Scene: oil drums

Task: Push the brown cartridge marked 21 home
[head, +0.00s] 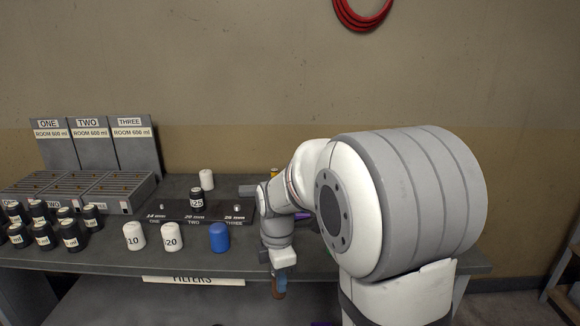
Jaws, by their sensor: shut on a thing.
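My gripper (278,284) hangs off the front edge of the bench, below the bench top. It is shut on a small brown thing (279,294), mostly hidden by the fingers; no number shows on it, so I cannot tell whether it is marked 21. A dark block (172,211) on the bench has places labelled ONE, TWO and THREE, with millimetre sizes. A black cartridge marked 25 (196,199) stands upright at the block near TWO. Small light spots show near ONE and THREE.
White cartridges 10 (134,237) and 20 (172,236) and a blue one (220,237) stand in front of the block. A white cartridge (206,179) stands behind. Several black bottles (44,234) and grey racks (120,192) fill the left. A purple thing (302,215) lies beside my arm.

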